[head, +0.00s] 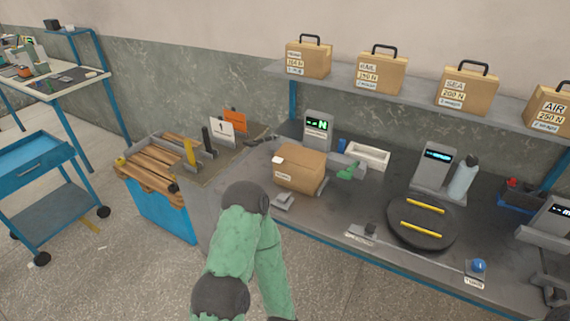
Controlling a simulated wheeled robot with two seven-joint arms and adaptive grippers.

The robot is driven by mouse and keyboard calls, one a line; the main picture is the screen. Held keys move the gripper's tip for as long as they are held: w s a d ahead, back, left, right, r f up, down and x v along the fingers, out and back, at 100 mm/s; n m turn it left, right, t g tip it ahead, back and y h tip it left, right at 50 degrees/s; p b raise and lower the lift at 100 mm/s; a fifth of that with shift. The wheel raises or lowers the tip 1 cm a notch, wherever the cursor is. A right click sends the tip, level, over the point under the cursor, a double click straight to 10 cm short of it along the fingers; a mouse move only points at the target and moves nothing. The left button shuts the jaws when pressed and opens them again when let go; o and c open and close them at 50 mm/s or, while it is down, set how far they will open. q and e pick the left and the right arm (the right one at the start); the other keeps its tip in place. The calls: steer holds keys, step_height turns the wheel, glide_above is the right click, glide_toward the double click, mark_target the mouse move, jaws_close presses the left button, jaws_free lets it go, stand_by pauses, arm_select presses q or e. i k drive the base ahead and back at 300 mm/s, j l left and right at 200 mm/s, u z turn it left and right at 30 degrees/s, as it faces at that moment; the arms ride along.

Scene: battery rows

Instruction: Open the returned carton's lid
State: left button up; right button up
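A closed brown cardboard carton (299,172) stands on the grey workbench (330,219), left of the middle of the bench. Its lid lies flat, and small white labels show on its top left corner and front. A grey fixture with a green part (350,171) is close to its right side. A small grey piece (283,201) lies by its front edge. A green arm of mine rises from the bottom and bends back down in front of the bench. Neither of my grippers shows.
A display unit (318,126) and a white tray (367,155) stand behind the carton. A dark round plate (422,221) with two yellow bars is to the right. Handled cartons stand on the shelf (411,96) above. A blue crate (162,210) holding wooden slats is left.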

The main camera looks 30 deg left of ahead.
mark_target(297, 154)
steer(key=i+u, duration=0.15)
steer(key=u, duration=0.25)
steer(key=i+l+u, duration=0.1)
steer(key=u, duration=0.3)
